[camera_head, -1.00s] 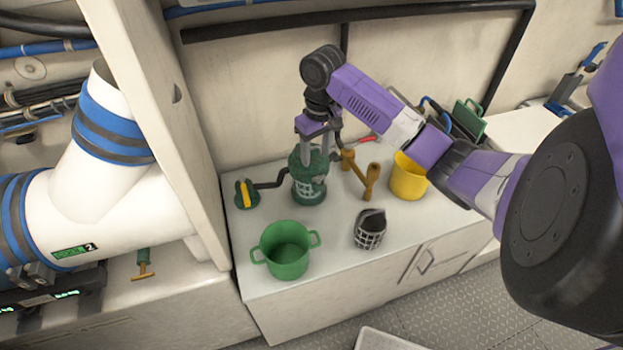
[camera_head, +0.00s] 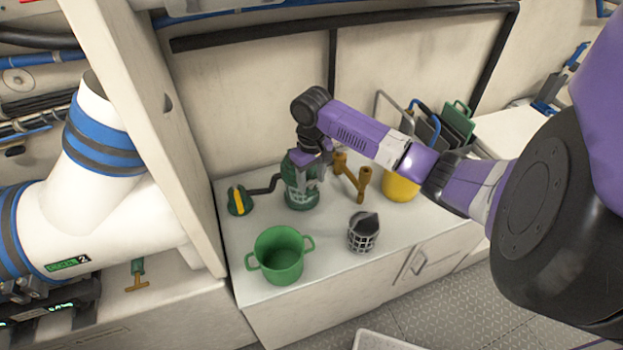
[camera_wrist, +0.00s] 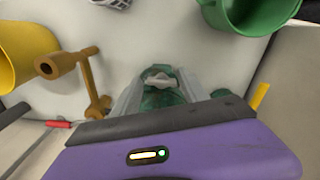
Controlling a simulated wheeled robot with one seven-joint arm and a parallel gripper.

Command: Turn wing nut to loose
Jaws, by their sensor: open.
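The green strainer (camera_head: 300,190) stands upright on the white counter, its clear lower part showing a white grid. In the wrist view, the pale grey wing nut (camera_wrist: 160,80) sits on top of the green lid (camera_wrist: 162,98). My gripper (camera_head: 310,168) points down over the strainer's top. In the wrist view, my gripper (camera_wrist: 160,76) is open, with one finger on each side of the wing nut. I cannot tell whether the fingers touch it. In the head view, the gripper and wrist hide the wing nut.
A green two-handled pot (camera_head: 279,256) and a dark strainer basket (camera_head: 362,232) stand in front. The orange-brown pipe piece (camera_head: 355,178) and yellow bucket (camera_head: 400,187) are to the right. A green valve with a yellow handle (camera_head: 238,199) is left. A post (camera_head: 140,120) stands at the counter's left.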

